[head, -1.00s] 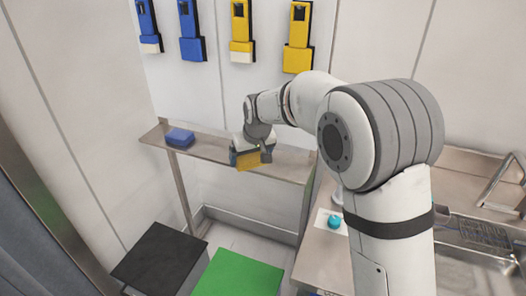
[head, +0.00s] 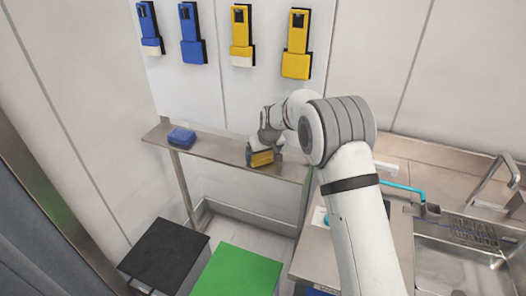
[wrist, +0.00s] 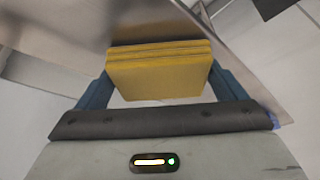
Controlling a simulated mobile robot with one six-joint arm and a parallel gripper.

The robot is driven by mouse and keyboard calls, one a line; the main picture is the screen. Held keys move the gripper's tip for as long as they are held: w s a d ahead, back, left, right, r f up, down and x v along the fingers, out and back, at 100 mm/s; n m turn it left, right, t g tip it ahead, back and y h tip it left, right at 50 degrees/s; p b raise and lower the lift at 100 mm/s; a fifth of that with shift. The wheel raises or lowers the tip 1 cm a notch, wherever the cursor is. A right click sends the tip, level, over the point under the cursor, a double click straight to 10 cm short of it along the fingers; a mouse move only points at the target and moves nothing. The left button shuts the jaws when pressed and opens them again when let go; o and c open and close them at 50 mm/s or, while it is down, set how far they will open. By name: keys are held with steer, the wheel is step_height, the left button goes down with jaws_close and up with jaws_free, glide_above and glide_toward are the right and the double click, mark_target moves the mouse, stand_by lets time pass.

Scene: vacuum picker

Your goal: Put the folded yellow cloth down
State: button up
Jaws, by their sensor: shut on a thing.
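The folded yellow cloth (wrist: 160,72) is held between the two blue fingers of my gripper (wrist: 162,88) in the wrist view. In the head view the yellow cloth (head: 261,158) is at the right part of the narrow metal shelf (head: 222,150), with my gripper (head: 262,150) shut on it. The shelf's metal surface shows just beyond the cloth in the wrist view. I cannot tell whether the cloth touches the shelf. A folded blue cloth (head: 181,137) lies on the left part of the shelf.
Blue and yellow holders (head: 241,35) hang on the wall above the shelf. A black-topped stand (head: 165,255) and a green-topped one (head: 238,272) are below. A counter with a sink (head: 460,270) is at the right. The shelf between the two cloths is clear.

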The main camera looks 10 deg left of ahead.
steer(key=shift+w, duration=0.1)
steer(key=shift+f, duration=0.1)
steer(key=shift+f, duration=0.15)
steer(key=o, duration=0.6)
steer(key=shift+d+r, duration=0.1)
steer(key=shift+r, duration=0.3)
steer(key=b+v, duration=0.2)
steer(key=v, duration=0.9)
steer(key=shift+s+d+r, duration=0.2)
steer(key=shift+r, duration=0.1)
